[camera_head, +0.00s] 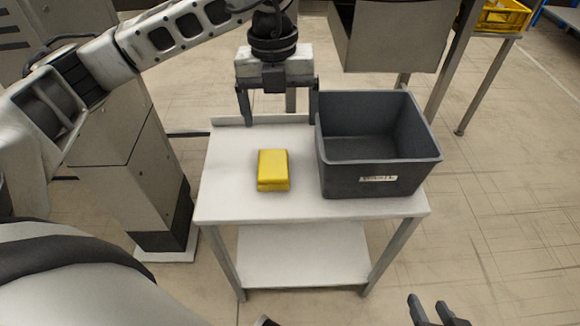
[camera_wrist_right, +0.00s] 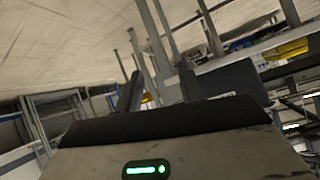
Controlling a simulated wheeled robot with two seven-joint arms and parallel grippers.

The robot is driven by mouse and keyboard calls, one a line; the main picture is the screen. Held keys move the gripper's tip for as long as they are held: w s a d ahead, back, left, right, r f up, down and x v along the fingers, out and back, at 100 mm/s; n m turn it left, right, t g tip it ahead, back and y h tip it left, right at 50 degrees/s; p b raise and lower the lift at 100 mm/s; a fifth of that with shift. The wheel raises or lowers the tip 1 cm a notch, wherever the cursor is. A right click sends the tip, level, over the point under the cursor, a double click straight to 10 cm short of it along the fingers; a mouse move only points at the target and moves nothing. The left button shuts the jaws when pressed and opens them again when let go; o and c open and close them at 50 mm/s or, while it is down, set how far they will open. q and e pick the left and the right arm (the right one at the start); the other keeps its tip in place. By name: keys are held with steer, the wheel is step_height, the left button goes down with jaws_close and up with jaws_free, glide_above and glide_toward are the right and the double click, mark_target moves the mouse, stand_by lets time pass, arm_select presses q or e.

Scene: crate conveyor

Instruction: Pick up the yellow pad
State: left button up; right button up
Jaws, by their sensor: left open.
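The yellow pad (camera_head: 273,169) lies flat on the white table (camera_head: 225,200), left of the dark grey crate (camera_head: 375,180). My left gripper (camera_head: 281,120) is open and empty above the back of the table, behind the pad in the picture. Its two fingers point down and are wide apart. My right gripper (camera_head: 432,310) is at the bottom edge of the head view, in front of the table to the right. In the right wrist view its fingers (camera_wrist_right: 160,82) stand apart with nothing between them.
The empty-looking crate fills the right side of the table, close to the left gripper's right finger. The table is clear around the pad. A lower shelf (camera_head: 300,255) is bare. A grey metal box (camera_head: 390,40) stands behind, and a yellow crate (camera_head: 503,15) is far right.

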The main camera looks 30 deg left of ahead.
arm_select(q)
steer(key=w+a+f, duration=0.1)
steer(key=a, duration=0.1)
steer(key=b, duration=0.2)
glide_toward(273, 163)
steer(key=shift+n+y, duration=0.3)
steer(key=shift+y, duration=0.1)
steer(key=f, duration=0.2)
steer(key=d+f, duration=0.1)
steer(key=f, duration=0.2)
steer(key=shift+d+f, duration=0.15)
steer(key=shift+d, duration=0.05)
steer(key=f, duration=0.2)
steer(key=f+b, duration=0.1)
steer(key=f, duration=0.1)
steer(key=shift+s+a, duration=0.2)
steer(key=shift+a, duration=0.15)
steer(key=shift+f, duration=0.6)
steer(key=c, duration=1.1)
arm_select(e)
steer(key=shift+y, duration=0.4)
steer(key=f, duration=0.1)
steer(key=a+f, duration=0.1)
steer(key=w+f, duration=0.1)
steer(key=shift+w+a+f, duration=0.1)
steer(key=shift+a+f, duration=0.15)
steer(key=shift+f, duration=0.15)
